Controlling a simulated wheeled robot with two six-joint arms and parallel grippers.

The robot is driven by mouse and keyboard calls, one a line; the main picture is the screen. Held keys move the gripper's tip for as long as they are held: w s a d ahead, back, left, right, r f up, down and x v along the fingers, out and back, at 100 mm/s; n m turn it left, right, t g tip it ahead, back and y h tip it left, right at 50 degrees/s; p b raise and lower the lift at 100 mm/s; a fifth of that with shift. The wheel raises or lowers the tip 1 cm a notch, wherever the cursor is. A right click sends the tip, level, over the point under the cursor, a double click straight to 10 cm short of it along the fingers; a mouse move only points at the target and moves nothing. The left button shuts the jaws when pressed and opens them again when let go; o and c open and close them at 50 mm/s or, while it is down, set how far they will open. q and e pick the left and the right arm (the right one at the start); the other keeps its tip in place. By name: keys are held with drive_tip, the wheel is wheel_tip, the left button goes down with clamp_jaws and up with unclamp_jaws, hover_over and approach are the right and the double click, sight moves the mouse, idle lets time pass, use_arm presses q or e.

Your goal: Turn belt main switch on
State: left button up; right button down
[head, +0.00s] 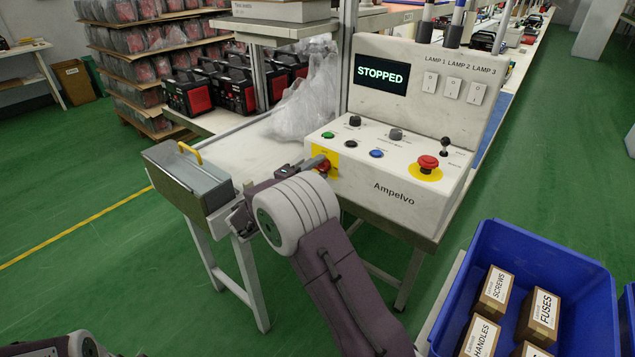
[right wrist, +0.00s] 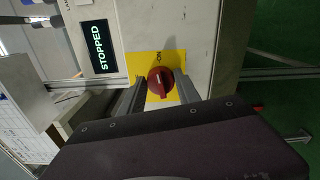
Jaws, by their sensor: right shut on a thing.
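The belt main switch is a red rotary knob (head: 324,166) on a yellow plate at the left end of the white control box (head: 394,197). In the right wrist view the knob (right wrist: 160,82) sits on the yellow plate (right wrist: 143,62), with an "ON" label beside it. My right gripper (head: 317,164) is shut on the knob, one finger on each side. The knob's exact angle is hard to tell. The display (head: 381,75) reads "STOPPED". My left gripper is out of view; only part of that arm shows at the bottom left.
A red emergency button (head: 428,163), a small lever, colored buttons and three lamp switches are on the box. A grey case with a yellow handle (head: 186,176) stands at the belt's near end. A blue crate (head: 585,262) with labeled cartons is at right. Green floor lies open at left.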

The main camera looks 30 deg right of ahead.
use_arm(q)
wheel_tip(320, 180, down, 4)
drive_tip(key=b, duration=0.2)
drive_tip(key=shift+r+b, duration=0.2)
drive_tip(key=shift+b, duration=0.2)
use_arm(e)
drive_tip(key=shift+f+m, duration=0.15)
drive_tip(key=shift+m, duration=0.85)
drive_tip(key=c, duration=0.9)
unclamp_jaws()
use_arm(q)
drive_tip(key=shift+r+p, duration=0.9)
drive_tip(key=shift+p, duration=0.05)
use_arm(e)
drive_tip(key=v, duration=0.9)
